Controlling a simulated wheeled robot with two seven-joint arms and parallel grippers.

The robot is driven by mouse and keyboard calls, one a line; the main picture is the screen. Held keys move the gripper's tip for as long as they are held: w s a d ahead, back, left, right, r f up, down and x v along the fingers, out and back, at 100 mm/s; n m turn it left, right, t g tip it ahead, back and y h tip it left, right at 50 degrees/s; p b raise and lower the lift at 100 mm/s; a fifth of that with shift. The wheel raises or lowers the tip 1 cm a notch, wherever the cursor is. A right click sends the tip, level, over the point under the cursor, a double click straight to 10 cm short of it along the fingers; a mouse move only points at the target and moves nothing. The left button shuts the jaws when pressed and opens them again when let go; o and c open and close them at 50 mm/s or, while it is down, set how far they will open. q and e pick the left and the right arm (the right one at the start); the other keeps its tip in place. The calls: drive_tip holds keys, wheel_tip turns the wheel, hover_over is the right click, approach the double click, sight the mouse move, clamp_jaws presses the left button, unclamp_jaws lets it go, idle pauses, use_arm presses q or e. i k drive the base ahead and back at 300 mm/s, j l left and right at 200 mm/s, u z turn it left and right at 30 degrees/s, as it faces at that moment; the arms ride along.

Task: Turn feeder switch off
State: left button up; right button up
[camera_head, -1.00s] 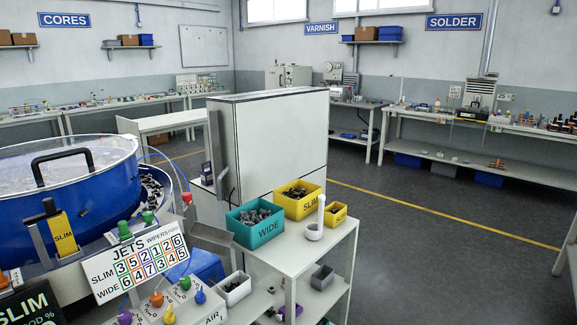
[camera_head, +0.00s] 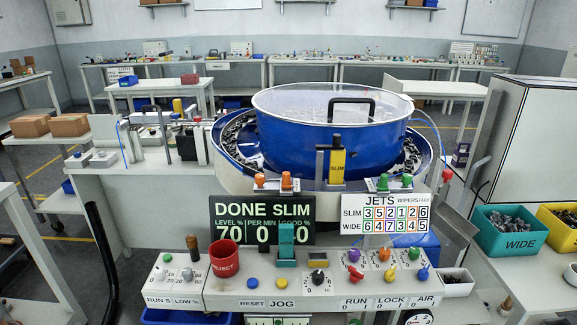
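The feeder is a blue bowl (camera_head: 330,130) with a clear lid and a black handle, in the middle of the head view. In front of it stands a light control panel (camera_head: 235,300) marked RUN S, LOW %, RESET, JOG, RUN, LOCK and AIR. It carries several knobs, among them a black one (camera_head: 318,277), a purple one (camera_head: 355,273), a red one (camera_head: 353,254) and a blue one (camera_head: 423,273). A teal upright lever (camera_head: 286,241) stands behind the panel's middle. No label reading "feeder" is legible. Neither of my grippers shows.
A display (camera_head: 262,220) reads DONE SLIM, 70, 0, 0. A JETS board (camera_head: 384,214) stands to its right. A red REJECT cup (camera_head: 224,258) sits on the panel's left. A teal WIDE bin (camera_head: 505,231) and a yellow bin (camera_head: 561,229) are at right.

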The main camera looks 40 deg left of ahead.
sight(356, 275)
drive_tip(key=u, duration=1.05)
